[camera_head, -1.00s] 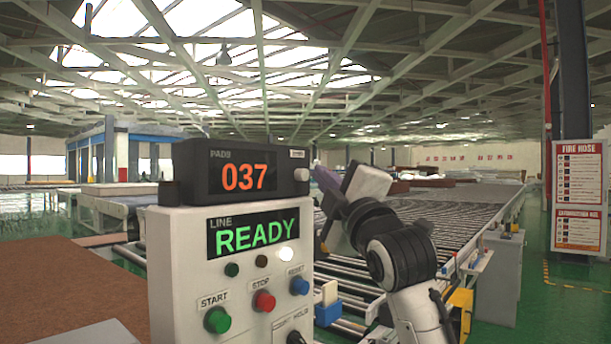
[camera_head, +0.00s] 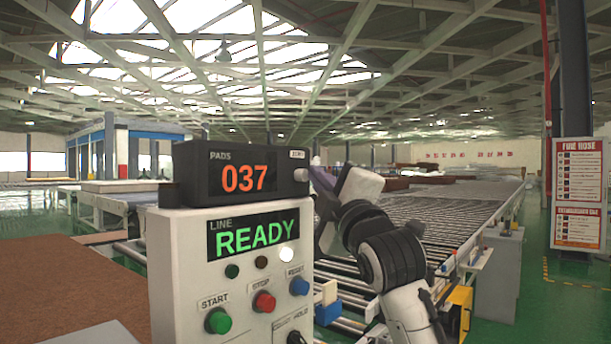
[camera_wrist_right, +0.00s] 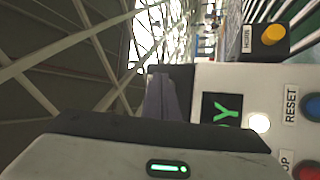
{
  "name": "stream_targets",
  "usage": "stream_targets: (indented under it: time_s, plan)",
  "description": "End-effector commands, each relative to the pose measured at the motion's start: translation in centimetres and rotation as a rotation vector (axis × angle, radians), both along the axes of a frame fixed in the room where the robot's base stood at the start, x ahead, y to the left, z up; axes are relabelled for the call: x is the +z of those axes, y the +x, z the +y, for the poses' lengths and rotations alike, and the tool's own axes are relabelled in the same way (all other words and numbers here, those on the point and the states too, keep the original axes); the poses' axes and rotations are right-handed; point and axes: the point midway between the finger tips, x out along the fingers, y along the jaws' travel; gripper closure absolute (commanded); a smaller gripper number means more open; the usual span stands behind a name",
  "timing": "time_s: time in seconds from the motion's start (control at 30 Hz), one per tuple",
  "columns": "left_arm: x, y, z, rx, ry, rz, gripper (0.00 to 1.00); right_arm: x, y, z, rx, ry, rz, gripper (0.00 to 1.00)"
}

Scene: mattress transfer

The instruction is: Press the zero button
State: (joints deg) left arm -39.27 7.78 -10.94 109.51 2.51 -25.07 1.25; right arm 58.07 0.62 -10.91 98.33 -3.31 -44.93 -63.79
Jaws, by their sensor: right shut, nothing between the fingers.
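The counter box (camera_head: 205,177) sits on top of the control panel and its orange display reads 037. The zero button (camera_head: 301,175) is a small pale knob at the right end of the box face, under a small white label. My right gripper (camera_head: 316,178) is shut and empty, with its tip just right of the button in the head view. I cannot tell whether it touches. In the right wrist view the shut fingers (camera_wrist_right: 160,97) reach toward the dark box, and the zero button is not visible there. My left gripper is out of view.
The panel (camera_head: 180,250) shows a green LINE READY display (camera_head: 253,236). Below are a green start button (camera_head: 218,320), a red stop button (camera_head: 264,301) and a blue reset button (camera_head: 299,286). A yellow horn button (camera_wrist_right: 273,35) shows in the wrist view. A roller conveyor (camera_head: 450,215) lies behind.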

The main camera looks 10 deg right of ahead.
Motion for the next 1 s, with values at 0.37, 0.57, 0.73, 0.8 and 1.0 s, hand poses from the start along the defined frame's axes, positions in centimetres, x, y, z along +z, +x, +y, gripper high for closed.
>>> stream_targets:
  time_s: [0.37, 0.57, 0.73, 0.8, 1.0]
  plan:
    - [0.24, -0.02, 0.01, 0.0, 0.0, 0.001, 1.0, 0.03, 0.39, 0.32, 0.001, 0.001, 0.001, 1.0]
    - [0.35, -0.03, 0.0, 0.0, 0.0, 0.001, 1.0, 0.04, 0.58, 0.48, 0.001, 0.0, 0.001, 1.0]
    - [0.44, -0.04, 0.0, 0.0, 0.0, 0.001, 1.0, 0.04, 0.73, 0.63, 0.002, 0.001, 0.001, 1.0]
    - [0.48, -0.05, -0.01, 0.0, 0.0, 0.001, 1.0, 0.04, 0.8, 0.69, 0.002, 0.001, 0.001, 1.0]
    - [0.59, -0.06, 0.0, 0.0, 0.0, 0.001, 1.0, 0.04, 0.99, 0.86, 0.001, 0.0, 0.001, 1.0]
